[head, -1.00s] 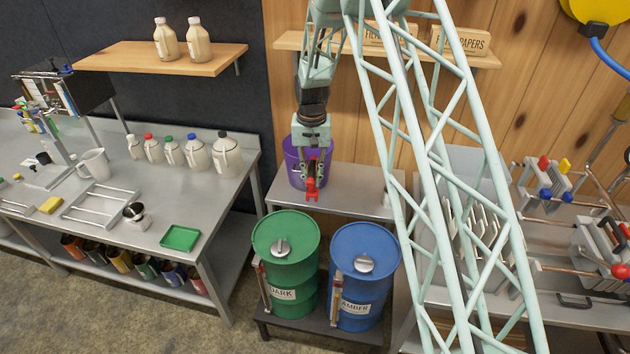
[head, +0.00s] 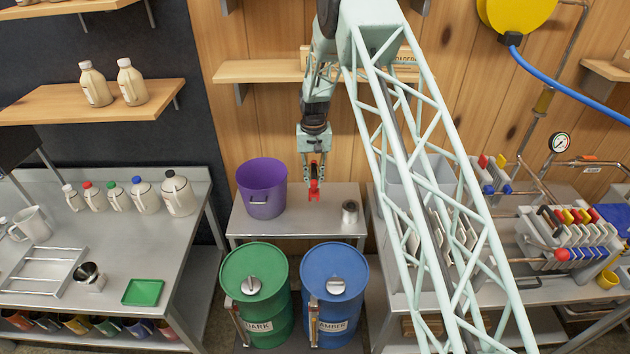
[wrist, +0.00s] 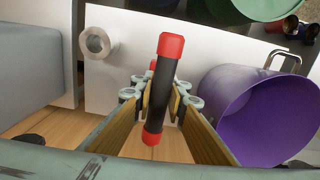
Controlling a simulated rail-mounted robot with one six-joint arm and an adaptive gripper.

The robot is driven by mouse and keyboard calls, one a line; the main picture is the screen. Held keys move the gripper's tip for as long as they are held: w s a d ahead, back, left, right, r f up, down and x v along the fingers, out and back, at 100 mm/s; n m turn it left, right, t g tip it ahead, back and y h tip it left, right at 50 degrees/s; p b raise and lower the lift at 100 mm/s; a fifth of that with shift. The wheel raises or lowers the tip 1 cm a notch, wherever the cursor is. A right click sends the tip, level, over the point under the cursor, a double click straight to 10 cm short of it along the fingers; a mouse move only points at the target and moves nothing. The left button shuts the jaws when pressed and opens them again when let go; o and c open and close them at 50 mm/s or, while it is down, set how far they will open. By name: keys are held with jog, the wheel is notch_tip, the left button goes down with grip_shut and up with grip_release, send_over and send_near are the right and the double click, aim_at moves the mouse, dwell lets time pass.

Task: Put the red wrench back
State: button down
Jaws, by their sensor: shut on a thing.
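My gripper (head: 314,175) is shut on the red wrench (head: 314,191), which hangs below the fingers with its red jaw-like end down in the head view. No empty holder or place for the wrench can be made out.
A small metal cup (head: 349,212) stands on the grey table at the right. A green drum (head: 257,295) and a blue drum (head: 335,295) stand in front. A wooden shelf (head: 260,71) is on the wall behind. A filter press (head: 570,240) is at the right.

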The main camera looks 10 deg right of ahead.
aim_at(314, 194)
jog(key=shift+f, duration=0.15)
dwell(0.3)
jog(key=shift+f+b, duration=0.45)
jog(key=shift+f, duration=1.9)
jog(key=shift+f, duration=0.15)
jog(key=shift+f+b, duration=0.75)
jog(key=shift+f, duration=0.3)
jog(key=shift+f, duration=0.2)
jog(key=shift+f+b, duration=0.45)
